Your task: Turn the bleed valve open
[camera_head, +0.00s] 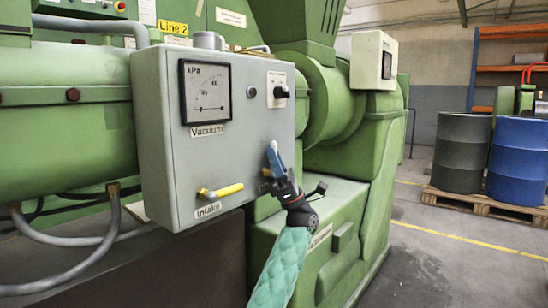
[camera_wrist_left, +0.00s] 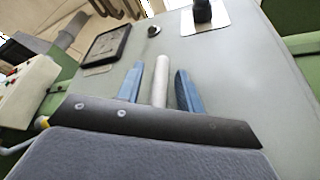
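The grey control box (camera_head: 235,130) faces me in the head view. My left gripper (camera_head: 274,155), with blue fingers, is at the lower right of its front. In the left wrist view a pale metal rod-like handle (camera_wrist_left: 160,82), apparently the bleed valve lever, stands between the two blue fingers of my left gripper (camera_wrist_left: 159,90). Narrow gaps show on both sides of it, so the gripper is open around the handle. My right gripper is not in view.
The vacuum gauge (camera_head: 207,92) and a black selector switch (camera_head: 281,92) sit above. Green machine parts (camera_head: 345,190) stand close on the right. Drums (camera_head: 462,150) on a pallet are farther off, beyond open floor.

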